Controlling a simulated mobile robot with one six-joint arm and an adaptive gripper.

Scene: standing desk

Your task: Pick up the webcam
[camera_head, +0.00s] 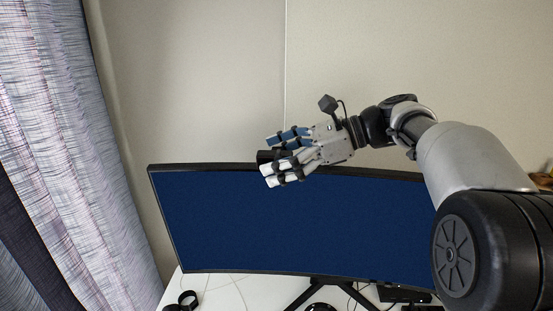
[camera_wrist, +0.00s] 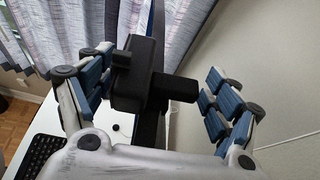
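The black webcam (camera_head: 263,157) sits at the top edge of the dark blue monitor (camera_head: 290,225), partly hidden by my fingers. My gripper (camera_head: 272,158) reaches in from the right with its fingers on both sides of the webcam. In the wrist view the webcam (camera_wrist: 135,80) is a black block with a stub to the right, between the blue-padded fingers of my gripper (camera_wrist: 160,68). The fingers are spread. The left finger is close to the webcam; whether it touches cannot be told. A gap shows before the right finger.
A white desk (camera_head: 225,290) lies below the monitor, with a black round item (camera_head: 187,299) at its left. A keyboard (camera_wrist: 40,155) shows at the wrist view's lower left. Grey curtains (camera_head: 70,150) hang at left. A plain wall (camera_head: 200,80) stands behind.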

